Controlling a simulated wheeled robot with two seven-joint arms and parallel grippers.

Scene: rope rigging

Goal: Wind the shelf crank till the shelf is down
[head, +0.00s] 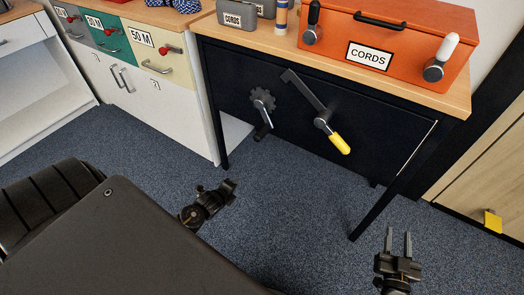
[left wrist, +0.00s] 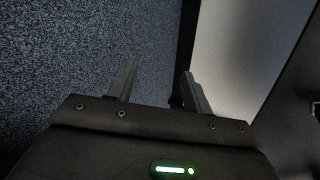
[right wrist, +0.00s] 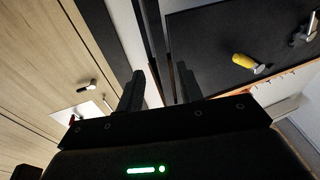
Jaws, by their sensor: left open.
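A crank with a yellow grip (head: 339,143) and a long dark arm (head: 303,90) is mounted on the dark front panel (head: 225,65) of the wooden-topped bench. Left of it is a second dark crank (head: 262,112) with a toothed wheel and black grip. The yellow grip (right wrist: 243,61) also shows in the right wrist view. No label tells which crank is the shelf's, and I cannot make out the shelf. My right gripper (head: 398,243) is open and empty, low in front of the bench. My left gripper (left wrist: 155,85) is open and empty, apart from both cranks.
An orange CORDS box (head: 405,30) with one black and one white lever stands on the bench top (head: 440,92). Labelled drawers (head: 155,55) stand at left. A dark bench leg (head: 378,212) rises near my right gripper. Blue carpet (head: 290,210) lies clear between the arms.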

